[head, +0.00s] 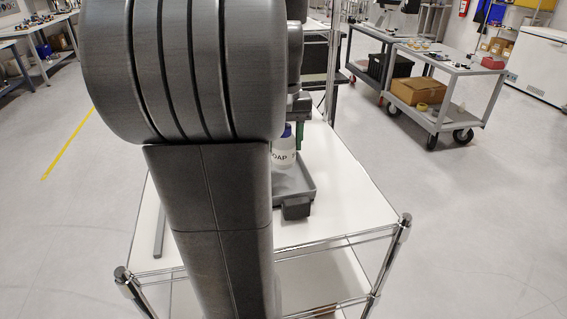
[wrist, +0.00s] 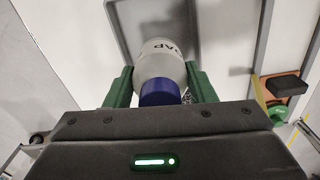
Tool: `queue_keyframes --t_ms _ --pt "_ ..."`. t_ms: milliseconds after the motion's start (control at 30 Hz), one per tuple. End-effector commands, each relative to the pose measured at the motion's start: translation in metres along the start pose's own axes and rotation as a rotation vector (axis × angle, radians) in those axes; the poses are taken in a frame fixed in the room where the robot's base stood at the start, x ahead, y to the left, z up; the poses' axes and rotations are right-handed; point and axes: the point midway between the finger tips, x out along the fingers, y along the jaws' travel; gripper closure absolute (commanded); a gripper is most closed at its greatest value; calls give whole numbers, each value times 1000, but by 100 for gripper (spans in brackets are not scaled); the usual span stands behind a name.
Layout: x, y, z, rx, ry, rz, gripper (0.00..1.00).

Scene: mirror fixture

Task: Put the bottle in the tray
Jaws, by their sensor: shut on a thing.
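The bottle is white with a blue cap and dark lettering ending in "OAP". It shows in the head view (head: 284,154) and the wrist view (wrist: 161,61). My gripper (wrist: 160,78) is shut on it, with one green finger on each side just below the cap. In the head view the bottle looks upright. The grey tray (head: 305,193) lies on the white table top, and the bottle appears over or inside it. Its rim also shows in the wrist view (wrist: 118,32). I cannot tell whether the bottle's base touches the tray floor. My arm hides the tray's left part.
The tray stands on a white-topped cart (head: 345,192) with chrome rails and posts. The top is clear right of the tray. A grey trolley (head: 455,68) with a cardboard box (head: 419,92) stands back right. Open floor lies on both sides.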

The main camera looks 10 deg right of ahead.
Motion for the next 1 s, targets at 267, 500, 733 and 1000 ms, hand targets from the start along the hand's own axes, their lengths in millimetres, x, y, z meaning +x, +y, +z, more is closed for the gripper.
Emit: queue_keyframes --t_ms 267,500,733,1000 --pt "26 0 0 0 -2 0 75" --pt "47 0 0 0 2 0 75" --pt "49 0 0 0 2 0 75" --pt "49 0 0 0 1 0 28"
